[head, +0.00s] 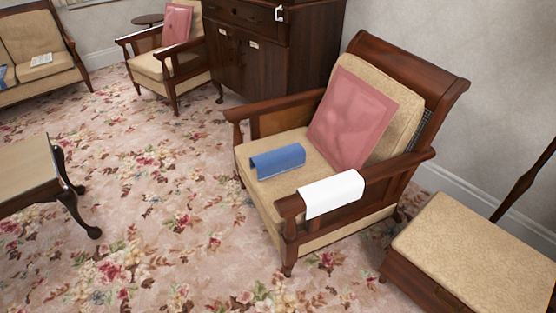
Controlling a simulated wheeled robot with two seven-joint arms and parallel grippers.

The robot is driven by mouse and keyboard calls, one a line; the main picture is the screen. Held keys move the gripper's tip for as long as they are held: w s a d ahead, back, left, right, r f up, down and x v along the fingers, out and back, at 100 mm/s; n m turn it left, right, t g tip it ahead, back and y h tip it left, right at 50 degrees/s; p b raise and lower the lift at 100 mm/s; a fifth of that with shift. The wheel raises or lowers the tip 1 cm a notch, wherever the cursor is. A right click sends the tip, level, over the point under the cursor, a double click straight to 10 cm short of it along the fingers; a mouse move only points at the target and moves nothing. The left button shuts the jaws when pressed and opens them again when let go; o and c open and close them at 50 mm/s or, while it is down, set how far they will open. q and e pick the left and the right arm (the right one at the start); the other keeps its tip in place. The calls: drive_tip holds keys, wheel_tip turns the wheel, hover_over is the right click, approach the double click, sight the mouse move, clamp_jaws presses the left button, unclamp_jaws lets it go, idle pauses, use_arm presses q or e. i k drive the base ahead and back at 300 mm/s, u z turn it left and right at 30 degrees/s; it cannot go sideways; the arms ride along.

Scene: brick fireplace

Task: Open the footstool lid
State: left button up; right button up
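A footstool (480,250) stands at the lower right of the head view. It has a tan, patterned padded top and dark wooden sides. The padded top lies flat on the wooden body, so the lid looks closed. The right and bottom edges of the picture cut off part of the footstool. Neither of my grippers shows in the head view.
An armchair (250,153) with a pink cushion (352,117), a blue cloth (278,161) and a white cloth (331,193) stands left of the footstool. A dark cabinet (245,60) is behind. A small table (25,170) is at left. Floral carpet (180,230) is clear between.

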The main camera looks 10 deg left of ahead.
sight(482, 266)
drive_tip(key=k, duration=0.55)
drive_tip(key=z, duration=0.35)
drive_tip(key=i, duration=0.5)
drive_tip(key=z, duration=1.05)
drive_tip(key=i, duration=1.05)
drive_tip(key=u, duration=0.5)
